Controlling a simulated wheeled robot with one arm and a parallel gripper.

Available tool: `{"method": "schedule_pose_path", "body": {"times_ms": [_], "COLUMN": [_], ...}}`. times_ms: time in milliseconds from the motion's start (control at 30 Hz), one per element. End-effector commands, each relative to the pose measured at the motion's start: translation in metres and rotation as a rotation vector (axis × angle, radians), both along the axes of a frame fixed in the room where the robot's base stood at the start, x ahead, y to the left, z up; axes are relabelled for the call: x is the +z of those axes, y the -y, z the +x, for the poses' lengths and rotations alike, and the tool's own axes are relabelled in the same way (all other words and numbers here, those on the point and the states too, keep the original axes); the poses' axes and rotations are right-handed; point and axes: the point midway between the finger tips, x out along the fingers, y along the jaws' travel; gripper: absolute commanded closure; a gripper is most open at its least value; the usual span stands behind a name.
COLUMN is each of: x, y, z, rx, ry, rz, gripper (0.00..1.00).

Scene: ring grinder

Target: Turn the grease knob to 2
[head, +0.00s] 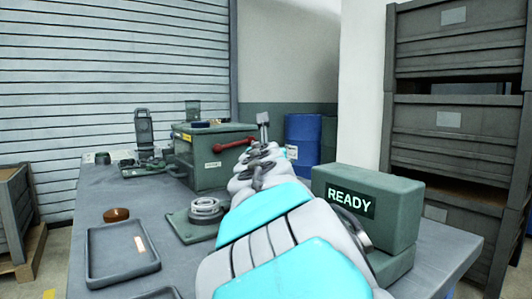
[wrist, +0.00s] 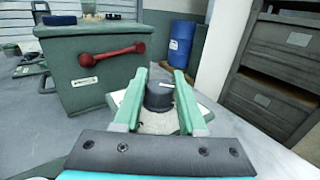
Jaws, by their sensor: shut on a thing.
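The grease knob (wrist: 158,97) is a short dark round knob with a light pointer line on its top, toward the right side. It sits on a pale plate (wrist: 207,103) in the wrist view. My gripper (wrist: 161,82) has its two green fingers on either side of the knob and is shut on it. Any numbers around the knob are too small or hidden to read. In the head view my outstretched arm hides the knob and the fingers.
A green machine box (head: 215,158) with a red handle (head: 233,145) stands left of my arm. A green READY display (head: 367,205) stands to the right. A ring fixture (head: 205,208), a grey tray (head: 122,270) and an orange-brown disc (head: 116,214) lie on the table.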

Motion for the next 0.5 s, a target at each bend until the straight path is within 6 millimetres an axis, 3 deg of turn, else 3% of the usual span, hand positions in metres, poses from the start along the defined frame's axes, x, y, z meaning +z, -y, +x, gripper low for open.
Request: {"method": "schedule_pose_path", "body": {"times_ms": [100,500], "x": [-0.0101,-0.0134], "y": [0.0026,0.0006], "z": [0.002,0.002], "rx": [0.032,0.166], "ry": [-0.009,-0.017], "rz": [-0.004,-0.007], "gripper": [1.0,1.0]}}
